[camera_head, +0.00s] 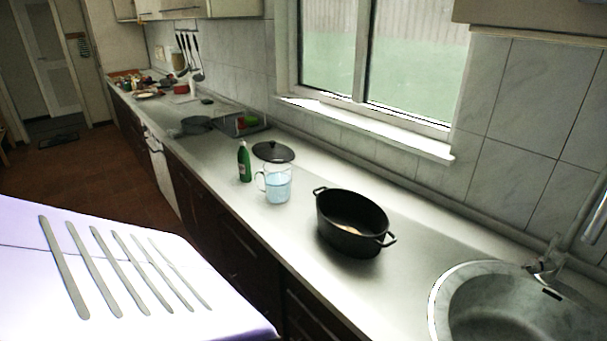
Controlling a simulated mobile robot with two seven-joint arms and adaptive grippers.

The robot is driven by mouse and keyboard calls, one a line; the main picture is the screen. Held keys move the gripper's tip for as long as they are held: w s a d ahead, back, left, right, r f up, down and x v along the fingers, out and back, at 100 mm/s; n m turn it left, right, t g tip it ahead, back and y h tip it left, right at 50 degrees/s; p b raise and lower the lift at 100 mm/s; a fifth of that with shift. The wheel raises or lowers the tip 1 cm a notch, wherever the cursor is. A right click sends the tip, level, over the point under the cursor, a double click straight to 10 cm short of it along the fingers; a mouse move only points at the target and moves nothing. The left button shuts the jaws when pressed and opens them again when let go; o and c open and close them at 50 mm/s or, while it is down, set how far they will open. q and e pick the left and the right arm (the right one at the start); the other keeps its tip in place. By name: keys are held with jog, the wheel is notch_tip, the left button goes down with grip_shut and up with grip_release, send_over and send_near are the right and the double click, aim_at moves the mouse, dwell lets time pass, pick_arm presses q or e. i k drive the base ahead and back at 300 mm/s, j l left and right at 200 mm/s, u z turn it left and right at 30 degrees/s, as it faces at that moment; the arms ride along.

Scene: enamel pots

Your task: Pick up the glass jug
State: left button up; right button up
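The glass jug (279,184) stands upright on the long counter, near its front edge. It is clear with a bluish lower part, and its handle points left in the picture. Just left of it stands a green bottle (244,162) with a pale cap. A black lid (273,151) lies behind the jug. Neither of my grippers shows in the head view, so nothing is seen touching the jug.
A black oval pot (352,222) with two side handles stands right of the jug, with bare counter between. A round sink (500,305) is at the lower right. A dark pan (196,124) and a rack (238,124) stand farther back.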

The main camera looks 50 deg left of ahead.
aim_at(277, 175)
jog(key=j+z, duration=0.2)
jog(key=j, duration=0.15)
jog(key=k+j+z, duration=0.2)
jog(key=j, duration=0.15)
jog(key=j+z, duration=0.25)
jog(key=k+j+z, duration=0.1)
jog(key=j, duration=0.25)
jog(key=k+j+z, duration=0.1)
jog(key=k+j, duration=0.15)
jog(key=k+j+z, duration=0.1)
jog(key=j, duration=0.35)
jog(key=k+j, duration=0.35)
jog(key=k+j+z, duration=0.1)
jog(key=k+j, duration=0.25)
jog(key=j, duration=0.25)
